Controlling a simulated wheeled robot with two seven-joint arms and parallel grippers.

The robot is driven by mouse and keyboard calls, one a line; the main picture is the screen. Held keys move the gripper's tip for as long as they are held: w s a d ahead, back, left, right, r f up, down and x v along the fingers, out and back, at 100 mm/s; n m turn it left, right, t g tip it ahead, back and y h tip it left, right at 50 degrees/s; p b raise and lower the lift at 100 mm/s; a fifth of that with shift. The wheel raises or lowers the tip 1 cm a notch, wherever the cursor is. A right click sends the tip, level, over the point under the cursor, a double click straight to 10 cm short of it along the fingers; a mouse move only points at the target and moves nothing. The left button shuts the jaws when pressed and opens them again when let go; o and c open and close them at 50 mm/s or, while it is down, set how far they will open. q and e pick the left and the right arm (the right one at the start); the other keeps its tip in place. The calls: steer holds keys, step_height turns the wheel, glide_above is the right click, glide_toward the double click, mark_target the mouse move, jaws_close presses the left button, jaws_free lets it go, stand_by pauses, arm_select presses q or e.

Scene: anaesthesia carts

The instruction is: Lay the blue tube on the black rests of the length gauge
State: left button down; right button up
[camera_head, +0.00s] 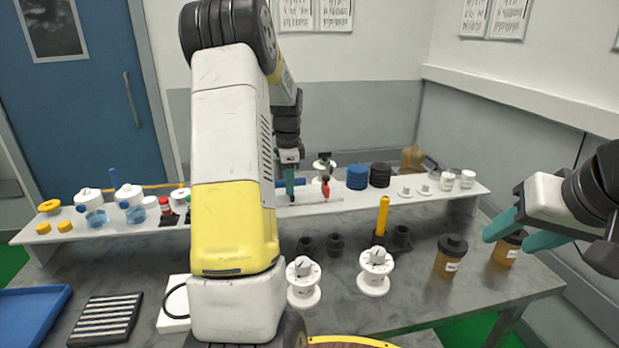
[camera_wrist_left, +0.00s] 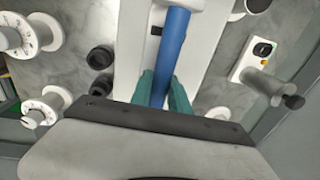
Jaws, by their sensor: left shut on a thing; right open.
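My left gripper (camera_head: 289,188) is shut on the blue tube (camera_wrist_left: 174,38), over the raised white shelf at the back. The tube runs away from between its teal fingers in the left wrist view; in the head view only short blue parts show beside the fingers. A pale strip with a red piece (camera_head: 325,187), which may be part of the length gauge, lies just right of the gripper. A small black piece (camera_wrist_left: 156,31) beside the tube may be a rest; contact cannot be told. My right gripper (camera_head: 514,234) is open and empty near the amber bottles.
The white shelf (camera_head: 440,197) holds jars, blue and black lids and small parts. On the grey table stand white spools (camera_head: 375,272), black caps (camera_head: 335,244), a yellow rod (camera_head: 382,215) and amber jars (camera_head: 451,255). A blue tray (camera_head: 30,312) and slotted black rack (camera_head: 106,318) lie front left.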

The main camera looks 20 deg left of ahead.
arm_select(q)
steer(key=shift+s+a+f, duration=0.1)
steer(key=shift+s+f, duration=0.15)
steer(key=shift+f, duration=0.45)
steer(key=shift+s+f, duration=0.25)
steer(key=shift+f, duration=0.45)
steer(key=c, duration=1.2)
jaws_free()
steer(key=shift+w, duration=0.15)
steer(key=shift+o, duration=0.2)
step_height(320, 180, up, 10)
steer(key=shift+w+r, duration=0.1)
steer(key=shift+w, duration=0.05)
steer(key=shift+d, duration=0.2)
